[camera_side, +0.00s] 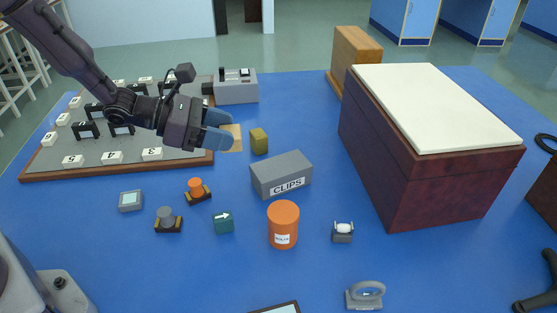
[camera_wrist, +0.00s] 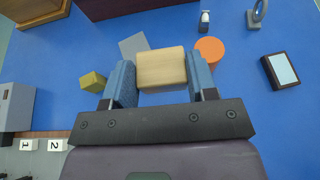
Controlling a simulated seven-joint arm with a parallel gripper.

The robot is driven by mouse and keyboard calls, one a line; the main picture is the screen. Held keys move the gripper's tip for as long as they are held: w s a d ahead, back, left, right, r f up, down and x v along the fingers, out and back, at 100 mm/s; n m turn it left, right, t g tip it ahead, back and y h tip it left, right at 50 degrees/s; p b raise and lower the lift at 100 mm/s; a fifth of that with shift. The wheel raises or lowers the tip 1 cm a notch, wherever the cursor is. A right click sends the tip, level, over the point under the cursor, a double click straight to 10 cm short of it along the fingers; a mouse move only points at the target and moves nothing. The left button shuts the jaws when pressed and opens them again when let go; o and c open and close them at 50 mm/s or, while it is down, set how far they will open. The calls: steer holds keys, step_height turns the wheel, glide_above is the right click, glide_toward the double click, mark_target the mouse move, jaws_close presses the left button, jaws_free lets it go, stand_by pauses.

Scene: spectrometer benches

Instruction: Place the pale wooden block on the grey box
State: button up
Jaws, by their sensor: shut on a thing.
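The pale wooden block (camera_wrist: 162,69) is between the blue fingers of my gripper (camera_wrist: 161,82) in the wrist view. In the side view it shows partly (camera_side: 234,136), the rest hidden behind my gripper (camera_side: 222,130). My gripper is shut on it and appears to hold it above the blue table. The grey box (camera_side: 281,175), marked CLIPS, stands on the table to the right of and nearer than my gripper in the side view. In the wrist view a part of the grey box (camera_wrist: 132,46) shows just past the block's upper left; the block hides the rest.
A mustard block (camera_side: 259,141) stands between my gripper and the grey box. An orange cylinder (camera_side: 283,225) stands in front of the box. A large dark red box with a cream top (camera_side: 430,160) is at the right. A numbered board (camera_side: 110,160) lies left.

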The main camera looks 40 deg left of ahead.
steer(key=w+d+f, duration=0.2)
steer(key=w+f, duration=0.2)
steer(key=w, duration=0.4)
glide_above(275, 166)
steer(key=f, duration=0.5)
steer(key=shift+s+a, duration=0.1)
steer(key=shift+s, duration=0.15)
steer(key=shift+w+f, duration=0.15)
steer(key=shift+f, duration=0.75)
steer(key=shift+w+f, duration=0.1)
steer(key=shift+f, duration=0.8)
steer(key=shift+f, duration=0.1)
steer(key=o, duration=0.9)
